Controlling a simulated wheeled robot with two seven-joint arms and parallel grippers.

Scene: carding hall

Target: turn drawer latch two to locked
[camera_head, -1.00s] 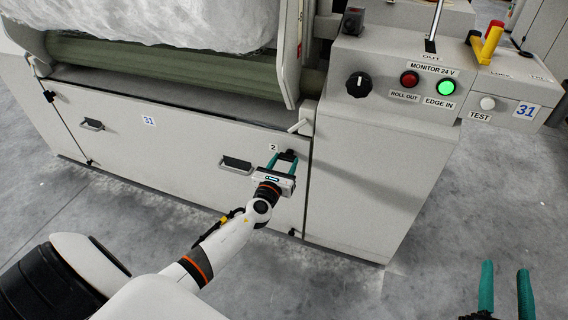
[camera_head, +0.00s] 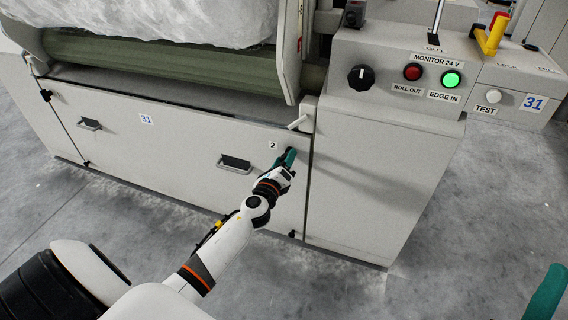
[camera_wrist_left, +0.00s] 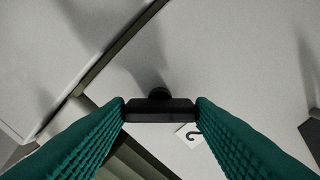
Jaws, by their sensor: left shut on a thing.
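Drawer latch two is a small black bar on a short round stem, seen in the left wrist view (camera_wrist_left: 160,110) between my fingers. It sits on the pale front panel, near the label "2" (camera_head: 272,145). My left gripper (camera_head: 289,156) is shut on this bar, one teal ribbed finger at each end of it. In the head view the fingers overlap and mostly hide the latch, so its angle on the panel is hard to tell there. My right gripper shows only as one teal finger (camera_head: 546,292) at the lower right edge, away from the machine.
A black recessed handle (camera_head: 235,164) is left of the latch, and another handle (camera_head: 89,124) is farther left. A control box with a black knob (camera_head: 361,77), red button (camera_head: 413,73) and lit green button (camera_head: 450,79) is at upper right. Grey floor is clear in front.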

